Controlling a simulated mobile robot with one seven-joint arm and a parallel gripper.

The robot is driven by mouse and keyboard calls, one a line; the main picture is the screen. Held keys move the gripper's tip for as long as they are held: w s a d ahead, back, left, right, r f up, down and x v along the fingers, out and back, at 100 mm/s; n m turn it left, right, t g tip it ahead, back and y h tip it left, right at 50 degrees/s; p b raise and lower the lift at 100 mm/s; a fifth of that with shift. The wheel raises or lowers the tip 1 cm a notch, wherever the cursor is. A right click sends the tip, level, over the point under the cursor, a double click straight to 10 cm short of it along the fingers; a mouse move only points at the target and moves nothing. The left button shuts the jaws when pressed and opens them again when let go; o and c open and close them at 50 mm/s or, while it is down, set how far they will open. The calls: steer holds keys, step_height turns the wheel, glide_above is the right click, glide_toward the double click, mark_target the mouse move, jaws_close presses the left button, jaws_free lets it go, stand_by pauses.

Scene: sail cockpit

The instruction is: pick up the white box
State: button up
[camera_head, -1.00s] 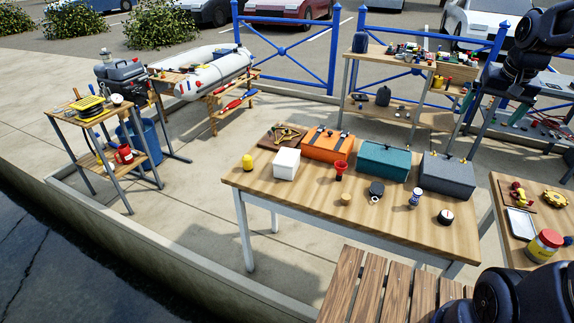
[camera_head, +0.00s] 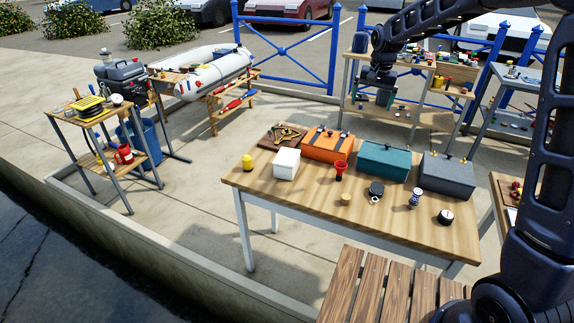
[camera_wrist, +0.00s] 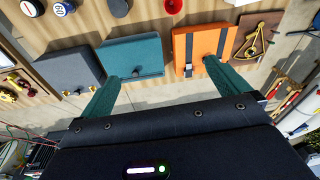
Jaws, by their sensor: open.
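The white box (camera_head: 286,164) stands on the wooden table (camera_head: 300,205), near its left end, in front of the orange box (camera_head: 327,144). In the wrist view only a sliver of the white box (camera_wrist: 241,2) shows at the top edge. My gripper (camera_head: 375,98) is open and empty, in the air above and behind the table. In the wrist view its two teal fingers (camera_wrist: 160,70) are spread wide, with the teal box and orange box beyond them. It is apart from the white box.
A teal box (camera_head: 384,160) and a grey box (camera_head: 447,175) stand right of the orange one. A yellow piece (camera_head: 247,162), a red funnel (camera_head: 340,170) and a wooden board (camera_head: 283,136) are near the white box. A slatted bench (camera_head: 375,290) stands in front.

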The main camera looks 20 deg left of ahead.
steer(key=a+f, duration=0.8)
steer(key=a, duration=0.5)
steer(key=g+h, duration=0.1)
glide_above(288, 155)
steer(key=shift+n, duration=0.3)
steer(key=f, duration=1.2)
steer(key=shift+d+f, duration=0.3)
steer(key=shift+a+f, duration=0.15)
steer(key=shift+f, duration=0.1)
step_height(288, 155, down, 5)
steer(key=shift+s+f, duration=0.1)
steer(key=shift+f, duration=0.05)
steer(key=shift+s+a+f, duration=0.1)
steer(key=shift+s+f, duration=0.05)
steer(key=shift+f, duration=1.15)
steer(key=shift+s+a+f, duration=0.1)
steer(key=shift+f, duration=1.2)
steer(key=shift+c, duration=0.2)
steer(key=c, duration=1)
steer(key=shift+r, duration=0.1)
